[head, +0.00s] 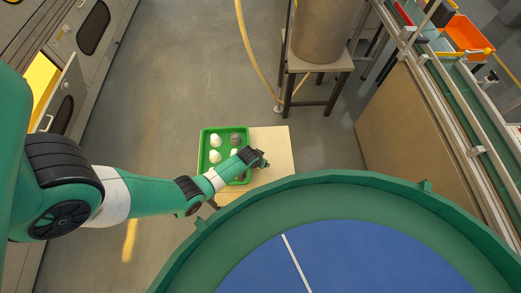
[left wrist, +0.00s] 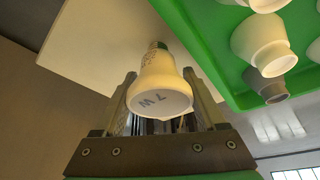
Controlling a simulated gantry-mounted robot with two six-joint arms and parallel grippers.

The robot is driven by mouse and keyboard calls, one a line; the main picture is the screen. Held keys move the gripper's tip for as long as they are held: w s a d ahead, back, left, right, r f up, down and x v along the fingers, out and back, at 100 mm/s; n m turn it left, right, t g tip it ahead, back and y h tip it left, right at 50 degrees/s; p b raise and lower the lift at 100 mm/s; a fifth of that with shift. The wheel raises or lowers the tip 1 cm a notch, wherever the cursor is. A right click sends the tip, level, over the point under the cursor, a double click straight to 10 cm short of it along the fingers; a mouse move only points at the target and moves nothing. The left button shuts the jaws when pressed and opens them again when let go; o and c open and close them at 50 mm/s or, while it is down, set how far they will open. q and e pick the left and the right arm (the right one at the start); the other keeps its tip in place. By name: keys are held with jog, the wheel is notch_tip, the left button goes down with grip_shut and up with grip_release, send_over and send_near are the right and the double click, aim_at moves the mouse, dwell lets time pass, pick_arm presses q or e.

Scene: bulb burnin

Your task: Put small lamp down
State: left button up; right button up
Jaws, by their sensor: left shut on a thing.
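The small lamp (left wrist: 160,90) is a cream bulb with a dark "7W" mark on its flat end, in the left wrist view. My left gripper (left wrist: 160,98) is shut on it, one finger on each side. In the head view the left gripper (head: 258,160) is at the right edge of the green tray (head: 222,130), over the pale wooden board (head: 278,145). The lamp itself is too small to make out there. The tray also shows in the left wrist view (left wrist: 205,40), up and right of the held lamp. My right gripper is in neither view.
White lamps (head: 216,141) and a grey one (head: 235,139) stand in the tray. The board right of the tray looks bare. A stool with a metal drum (head: 320,35) stands behind.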

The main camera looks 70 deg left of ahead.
pick_arm(q)
jog(key=shift+f, duration=0.15)
jog(key=o, duration=1.3)
jog(key=p+v, duration=1)
jog(key=v, duration=0.1)
jog(key=shift+w+r, duration=0.1)
jog(key=shift+r, duration=0.25)
jog(key=shift+s+d+r+p, duration=0.1)
jog(key=shift+s+r+p, duration=0.2)
jog(key=shift+p, duration=0.2)
jog(key=shift+w, duration=0.1)
